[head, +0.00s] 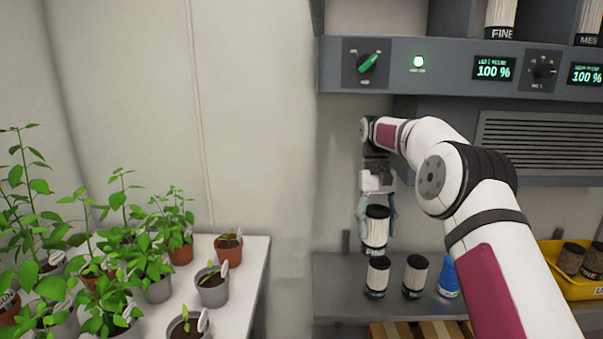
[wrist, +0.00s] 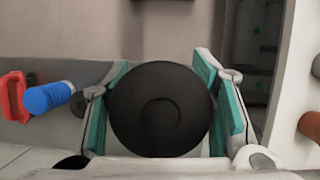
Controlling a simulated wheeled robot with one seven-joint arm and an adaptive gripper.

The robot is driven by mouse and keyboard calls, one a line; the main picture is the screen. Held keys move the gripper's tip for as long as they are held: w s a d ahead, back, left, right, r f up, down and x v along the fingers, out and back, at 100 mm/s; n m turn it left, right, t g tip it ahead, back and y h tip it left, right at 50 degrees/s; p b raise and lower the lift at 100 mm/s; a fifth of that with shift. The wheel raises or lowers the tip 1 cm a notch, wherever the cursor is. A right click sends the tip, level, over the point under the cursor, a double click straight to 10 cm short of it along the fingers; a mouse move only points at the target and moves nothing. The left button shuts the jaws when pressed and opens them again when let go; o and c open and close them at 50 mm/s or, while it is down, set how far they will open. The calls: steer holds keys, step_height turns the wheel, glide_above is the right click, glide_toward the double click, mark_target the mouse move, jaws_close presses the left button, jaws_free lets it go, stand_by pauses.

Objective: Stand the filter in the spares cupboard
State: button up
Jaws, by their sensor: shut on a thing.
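My gripper (head: 376,205) is shut on a filter (head: 375,229), a pale pleated cylinder with black end caps. It hangs upright above the grey shelf (head: 335,292) in the head view. In the wrist view the filter's round black top (wrist: 160,108) fills the space between my teal finger pads. Two similar filters stand on the shelf below, one nearly under the held one (head: 377,276) and one to its right (head: 416,275). At the top right, a compartment above the control panel holds a filter labelled FINE (head: 500,18) and another labelled MES, cut off (head: 589,22).
The control panel (head: 440,66) has a green knob, a lit lamp and 100 % displays, with a vent (head: 545,140) below. A blue item (head: 448,277) and a yellow bin (head: 575,285) of used-looking filters sit on the shelf. Potted plants crowd the white table (head: 247,262).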

steer(key=shift+d, duration=0.25)
steer(key=shift+s+f, duration=0.15)
steer(key=shift+f, duration=0.2)
steer(key=s+f, duration=1.5)
steer(key=f, duration=0.1)
steer(key=shift+s+f, duration=0.2)
steer(key=shift+s, duration=0.2)
